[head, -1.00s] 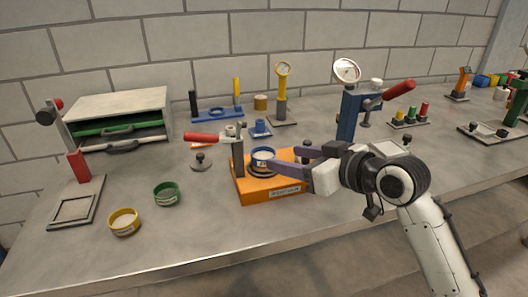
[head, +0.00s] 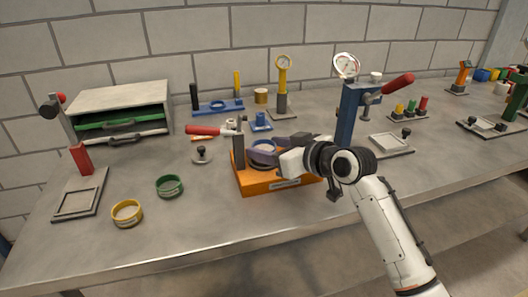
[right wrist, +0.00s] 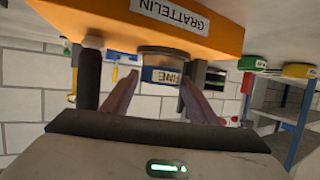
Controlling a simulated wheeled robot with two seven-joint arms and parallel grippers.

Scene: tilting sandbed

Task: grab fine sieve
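The fine sieve (head: 263,146) is a small blue ring standing on the orange base (head: 262,184). In the right wrist view the sieve (right wrist: 164,75) shows a white label reading "FINE", with the orange base (right wrist: 205,42) above it in that picture. My right gripper (head: 266,149) is at the sieve, with its purple-grey fingers partly hiding it. In the right wrist view its fingers are apart, one on each side of the sieve, with gaps showing. My left gripper is not in view.
A blue press (head: 349,115) stands to the right, behind my arm. Green (head: 169,193) and yellow (head: 127,221) rings lie at left.

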